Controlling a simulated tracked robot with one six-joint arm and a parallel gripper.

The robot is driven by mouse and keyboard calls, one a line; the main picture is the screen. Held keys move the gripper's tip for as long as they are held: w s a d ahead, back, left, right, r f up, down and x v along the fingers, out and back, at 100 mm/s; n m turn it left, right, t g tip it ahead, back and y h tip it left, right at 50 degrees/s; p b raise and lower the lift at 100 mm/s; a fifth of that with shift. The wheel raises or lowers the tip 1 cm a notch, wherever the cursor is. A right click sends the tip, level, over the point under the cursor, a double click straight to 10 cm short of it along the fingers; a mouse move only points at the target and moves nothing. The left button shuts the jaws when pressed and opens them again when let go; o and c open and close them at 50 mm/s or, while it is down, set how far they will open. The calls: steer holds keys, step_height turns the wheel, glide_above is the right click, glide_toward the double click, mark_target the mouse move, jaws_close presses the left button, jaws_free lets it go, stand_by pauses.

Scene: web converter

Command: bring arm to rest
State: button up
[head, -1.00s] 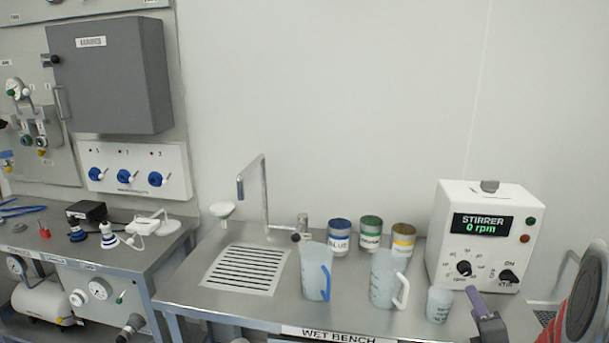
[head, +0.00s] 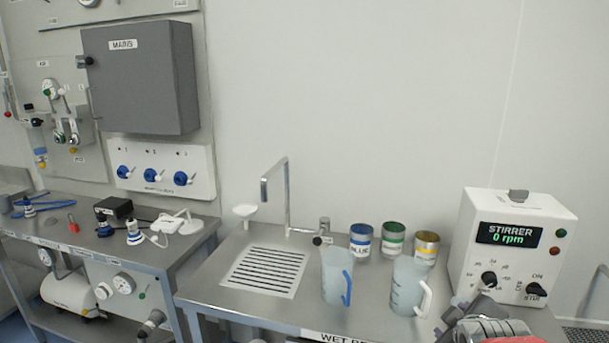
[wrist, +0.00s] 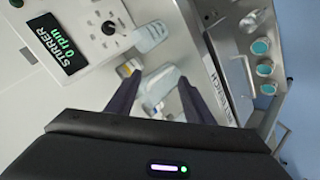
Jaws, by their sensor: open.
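My gripper (wrist: 158,85) is open and empty in the wrist view, its two dark fingers apart. Two translucent jugs stand beyond the fingers, small and partly hidden. In the head view part of my arm shows at the lower right, over the front of the wet bench (head: 215,290) near the stirrer box (head: 512,240); the fingertips are hard to make out there. The stirrer display (wrist: 58,42) reads 0 rpm.
A blue-handled jug (head: 337,275) and a white-handled jug (head: 405,285) stand on the bench. Behind them are blue (head: 361,241), green (head: 393,239) and yellow (head: 426,247) labelled cans. A tap (head: 286,195) rises by the drain grille (head: 265,271).

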steer(key=s+a+r+m+g+y, duration=0.1)
steer(key=s+a+m+g+y, duration=0.2)
steer(key=s+a+m, duration=0.4)
steer(key=s+a+g, duration=0.1)
steer(key=s+a, duration=0.6)
steer(key=s, duration=0.2)
steer(key=shift+s+a+r, duration=0.2)
steer(key=shift+s+r, duration=0.1)
steer(key=shift+r, duration=0.1)
stand_by(1.2)
